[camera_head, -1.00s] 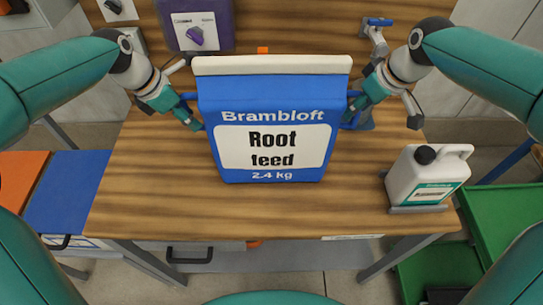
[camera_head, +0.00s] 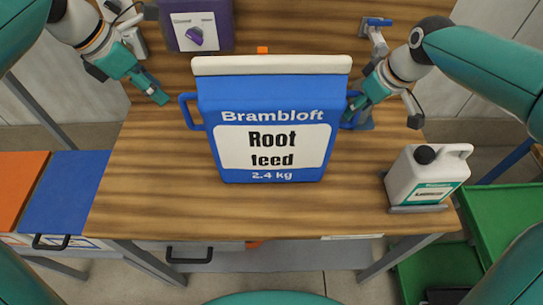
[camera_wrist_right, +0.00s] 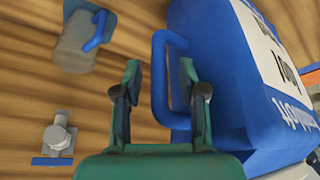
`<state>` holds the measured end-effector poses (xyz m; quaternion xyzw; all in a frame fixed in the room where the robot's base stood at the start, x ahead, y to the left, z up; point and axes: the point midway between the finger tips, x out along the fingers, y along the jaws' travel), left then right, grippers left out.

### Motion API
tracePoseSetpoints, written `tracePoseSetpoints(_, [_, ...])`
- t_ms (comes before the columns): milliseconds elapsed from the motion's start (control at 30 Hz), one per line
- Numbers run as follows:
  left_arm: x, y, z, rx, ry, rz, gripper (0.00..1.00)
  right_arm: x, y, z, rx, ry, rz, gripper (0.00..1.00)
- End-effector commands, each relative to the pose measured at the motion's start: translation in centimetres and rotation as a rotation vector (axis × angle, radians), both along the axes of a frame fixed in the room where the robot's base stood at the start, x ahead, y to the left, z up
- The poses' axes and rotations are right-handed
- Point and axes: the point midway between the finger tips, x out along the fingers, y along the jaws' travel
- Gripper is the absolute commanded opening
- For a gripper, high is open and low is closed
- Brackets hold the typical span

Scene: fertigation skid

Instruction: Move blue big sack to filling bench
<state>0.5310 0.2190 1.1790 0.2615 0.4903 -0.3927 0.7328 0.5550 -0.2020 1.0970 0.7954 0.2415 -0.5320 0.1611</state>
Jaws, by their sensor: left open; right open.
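The blue big sack (camera_head: 270,125), labelled "Brambloft Root feed 2.4 kg", stands upright on the wooden filling bench (camera_head: 150,180). It has a white top band and a blue handle on each side. My left gripper (camera_head: 158,98) is open and apart from the sack, up and left of its left handle (camera_head: 190,111). My right gripper (camera_head: 352,108) is at the sack's right side by the other handle. In the right wrist view my right gripper (camera_wrist_right: 160,75) is open, with the blue handle (camera_wrist_right: 160,80) between its fingers.
A white jug (camera_head: 428,175) stands on a grey pad at the bench's right. A purple box (camera_head: 197,22) and a tap (camera_head: 376,38) are at the back. Green trays (camera_head: 500,215) lie lower right, orange and blue drawer units (camera_head: 65,190) at left. The bench front is clear.

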Motion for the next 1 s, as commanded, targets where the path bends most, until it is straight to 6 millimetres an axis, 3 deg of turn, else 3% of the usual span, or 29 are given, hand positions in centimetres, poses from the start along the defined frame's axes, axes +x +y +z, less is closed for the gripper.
tracePoseSetpoints(167, [0.0,0.1,0.3,0.000,-0.001,0.000,0.41,-0.4,-0.4,1.7,0.001,-0.004,-0.001,0.41])
tracePoseSetpoints(600, [0.0,0.1,0.2,0.001,-0.001,0.000,0.41,-3.1,-2.1,9.2,0.001,-0.003,0.000,0.41])
tracePoseSetpoints(800, [0.0,0.1,0.2,0.001,-0.001,0.000,0.41,-3.7,-2.5,10.7,0.001,-0.001,0.000,0.41])
tracePoseSetpoints(1000, [0.0,0.1,0.2,0.001,-0.001,0.000,0.41,-3.7,-2.5,10.9,0.000,0.000,0.000,0.41])
